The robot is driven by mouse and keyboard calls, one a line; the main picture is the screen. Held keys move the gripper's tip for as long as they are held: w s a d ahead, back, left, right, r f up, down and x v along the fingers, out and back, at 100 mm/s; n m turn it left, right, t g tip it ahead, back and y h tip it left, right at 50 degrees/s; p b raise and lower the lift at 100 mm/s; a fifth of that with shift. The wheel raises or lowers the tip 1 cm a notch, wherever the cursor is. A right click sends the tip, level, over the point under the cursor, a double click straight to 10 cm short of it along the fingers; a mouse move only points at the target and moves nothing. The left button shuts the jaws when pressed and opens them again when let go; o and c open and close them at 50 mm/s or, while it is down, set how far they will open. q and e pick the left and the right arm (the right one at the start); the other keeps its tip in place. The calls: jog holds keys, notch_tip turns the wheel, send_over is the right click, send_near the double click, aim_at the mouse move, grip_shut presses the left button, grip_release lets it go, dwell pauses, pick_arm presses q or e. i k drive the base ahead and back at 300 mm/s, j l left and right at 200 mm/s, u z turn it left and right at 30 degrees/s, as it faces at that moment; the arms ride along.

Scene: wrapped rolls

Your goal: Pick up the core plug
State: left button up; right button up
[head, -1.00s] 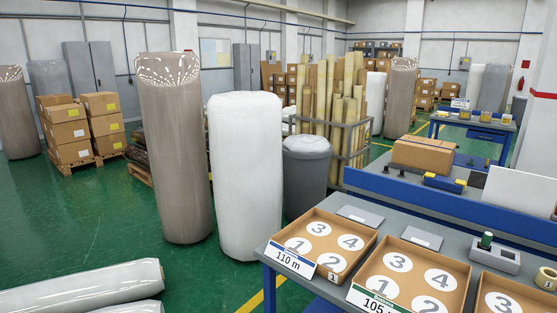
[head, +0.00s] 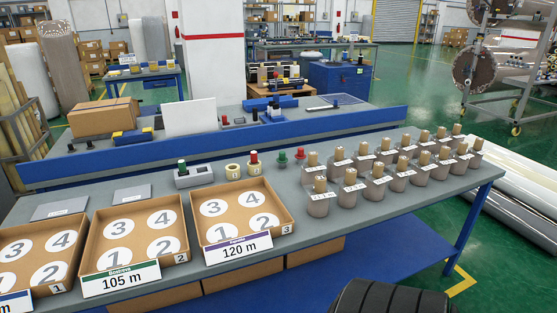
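Several grey cylindrical plugs with tan knobs and white tags stand upright in rows at the right end of the grey table (head: 330,228). One front plug (head: 319,203) is nearest the trays, and another (head: 348,194) stands beside it. More plugs (head: 440,165) stand farther right. I cannot tell from the view which of them is the task's core plug, and the tags are too small to read. Neither of my grippers is in view.
Cardboard trays with numbered circles, labelled 105 m (head: 120,285) and 120 m (head: 238,247), stand on the left. A grey device (head: 194,176), tape rolls (head: 233,171) and small green (head: 282,158) and red (head: 299,155) pieces lie behind. Wrapped rolls (head: 520,200) lie right.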

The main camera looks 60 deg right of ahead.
aim_at(282, 161)
jog(key=z, duration=1.95)
